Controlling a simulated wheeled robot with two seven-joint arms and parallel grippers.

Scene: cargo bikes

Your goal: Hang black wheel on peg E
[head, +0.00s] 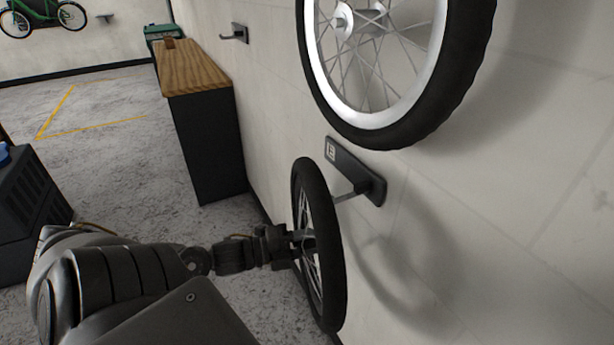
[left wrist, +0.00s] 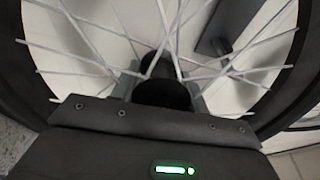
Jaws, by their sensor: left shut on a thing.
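The black wheel (head: 335,270) stands roughly upright and edge-on beside the wall in the head view. My left gripper (head: 292,243) is shut on it near its middle. In the left wrist view, the wheel's pale spokes (left wrist: 95,57) and dark hub (left wrist: 160,93) fill the picture just ahead of the jaws. Peg E (head: 350,194) sticks out from a dark wall plate (head: 350,168) with a small white label. My right gripper is not in view.
A wheel with a white rim (head: 412,110) is on the wall just above peg E. Another peg (head: 235,34) is farther along the wall. A wood-topped cabinet (head: 205,120) stands against the wall. A dark case (head: 30,205) is at the left. Open floor lies between.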

